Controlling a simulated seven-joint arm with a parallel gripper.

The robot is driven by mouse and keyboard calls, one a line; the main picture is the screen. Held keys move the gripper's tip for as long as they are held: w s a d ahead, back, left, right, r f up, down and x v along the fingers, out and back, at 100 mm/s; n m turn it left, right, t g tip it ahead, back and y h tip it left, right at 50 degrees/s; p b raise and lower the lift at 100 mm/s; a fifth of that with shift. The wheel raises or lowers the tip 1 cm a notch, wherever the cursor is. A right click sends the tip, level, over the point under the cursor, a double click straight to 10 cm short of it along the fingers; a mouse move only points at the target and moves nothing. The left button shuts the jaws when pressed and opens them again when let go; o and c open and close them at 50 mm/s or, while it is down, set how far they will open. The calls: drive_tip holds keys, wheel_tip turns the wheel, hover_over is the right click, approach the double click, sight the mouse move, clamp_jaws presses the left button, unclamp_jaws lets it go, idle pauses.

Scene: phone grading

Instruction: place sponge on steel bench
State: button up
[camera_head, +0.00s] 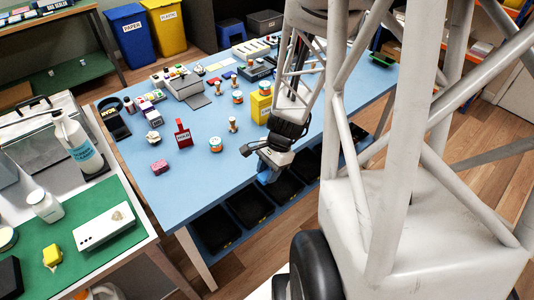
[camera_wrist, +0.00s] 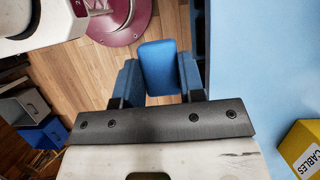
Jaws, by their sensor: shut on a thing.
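My gripper (camera_head: 268,170) is at the front edge of the blue table. In the wrist view my gripper (camera_wrist: 158,82) is shut on a blue block with rounded corners, which looks like the sponge (camera_wrist: 158,65). The floor shows beneath it there. In the head view the sponge is hard to tell from the blue fingers. A pale, metal-looking bench (camera_head: 131,245), which I take for the steel bench, stands at the left with a green mat (camera_head: 85,262).
The blue table (camera_head: 195,195) holds a pink block (camera_head: 159,167), a red sign (camera_head: 183,134), small jars and a yellow cables box (camera_head: 261,104), also in the wrist view (camera_wrist: 302,150). Black bins (camera_head: 249,205) stand under its front edge. Its near left corner is clear.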

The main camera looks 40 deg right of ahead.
drive_tip(key=shift+w+d+r, duration=0.1)
drive_tip(key=shift+w, duration=0.05)
idle(0.7)
drive_tip(key=w+d+r+n+g+h, duration=0.15)
drive_tip(key=w+n, duration=0.35)
drive_tip(key=w, duration=1.5)
drive_tip(key=w+d+r+n+g, duration=0.25)
drive_tip(key=w+n, duration=0.25)
drive_tip(key=w, duration=1.5)
drive_tip(key=w+a+f+n+h, duration=0.1)
drive_tip(key=w+a, duration=0.3)
drive_tip(key=w, duration=0.6)
drive_tip(key=w+a+f+n+h, duration=0.1)
drive_tip(key=w+a+n, duration=0.3)
drive_tip(key=w, duration=0.6)
drive_tip(key=w+a+f+n+h, duration=0.1)
drive_tip(key=w+a+f+n, duration=0.1)
drive_tip(key=w+a, duration=0.4)
drive_tip(key=shift+w+a+n+g, duration=0.15)
drive_tip(key=shift+w+n, duration=0.1)
drive_tip(key=shift+w, duration=0.95)
drive_tip(key=shift+w+a+n+g, duration=0.15)
drive_tip(key=shift+w+n, duration=0.1)
drive_tip(key=shift+w, duration=0.9)
